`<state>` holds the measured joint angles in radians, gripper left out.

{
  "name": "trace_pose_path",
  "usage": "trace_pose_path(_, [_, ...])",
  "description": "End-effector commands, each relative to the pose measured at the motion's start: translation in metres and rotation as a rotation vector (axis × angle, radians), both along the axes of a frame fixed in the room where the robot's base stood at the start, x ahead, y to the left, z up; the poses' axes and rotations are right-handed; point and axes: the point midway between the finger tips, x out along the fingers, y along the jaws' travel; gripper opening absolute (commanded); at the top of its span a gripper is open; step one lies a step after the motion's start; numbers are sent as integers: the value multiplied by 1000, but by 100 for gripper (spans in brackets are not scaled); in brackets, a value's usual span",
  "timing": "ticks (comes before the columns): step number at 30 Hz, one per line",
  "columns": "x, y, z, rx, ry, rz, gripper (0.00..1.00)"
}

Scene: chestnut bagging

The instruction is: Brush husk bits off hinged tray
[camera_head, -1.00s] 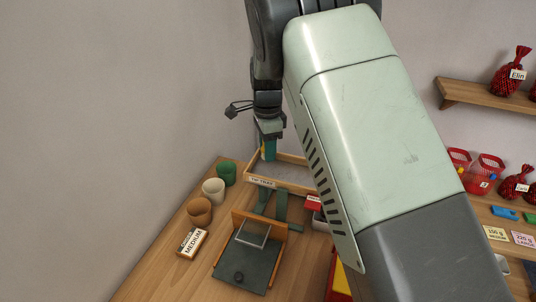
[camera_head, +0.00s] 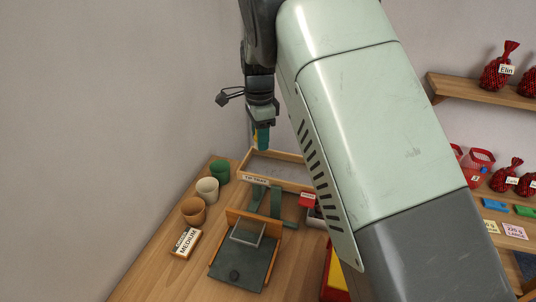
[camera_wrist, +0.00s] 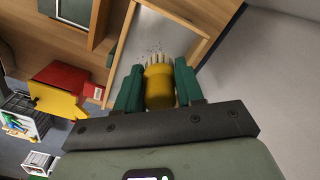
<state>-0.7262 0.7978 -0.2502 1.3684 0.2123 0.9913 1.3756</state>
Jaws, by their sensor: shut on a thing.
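The hinged tray (camera_head: 284,182) stands at the table's back edge, with a pale wooden rim, a grey floor and a label on its front. In the wrist view the tray (camera_wrist: 133,40) shows its grey floor with small dark husk bits (camera_wrist: 154,47) just beyond the bristles. My gripper (camera_head: 262,140) is over the tray's left back part. It is shut on a yellow brush (camera_wrist: 159,88) with pale bristles, held between green fingers. The bristles point at the tray floor; I cannot tell whether they touch it. My arm hides the tray's right part in the head view.
Green (camera_head: 219,171), cream (camera_head: 207,190) and brown (camera_head: 194,210) cups line the table's left side, near a MEDIUM sign (camera_head: 186,243). A red and yellow box (camera_head: 335,280) is at right.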

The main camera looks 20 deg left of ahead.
Motion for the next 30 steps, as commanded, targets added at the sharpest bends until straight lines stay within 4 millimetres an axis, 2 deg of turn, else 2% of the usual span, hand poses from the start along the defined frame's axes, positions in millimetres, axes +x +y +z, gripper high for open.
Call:
trace_pose_path(8, [0, 0, -14, -1, 2, 0, 7])
trace_pose_path(28, [0, 0, -76, -1, 3, -1, 7])
trace_pose_path(30, [0, -6, -79, -1, 1, -2, 7])
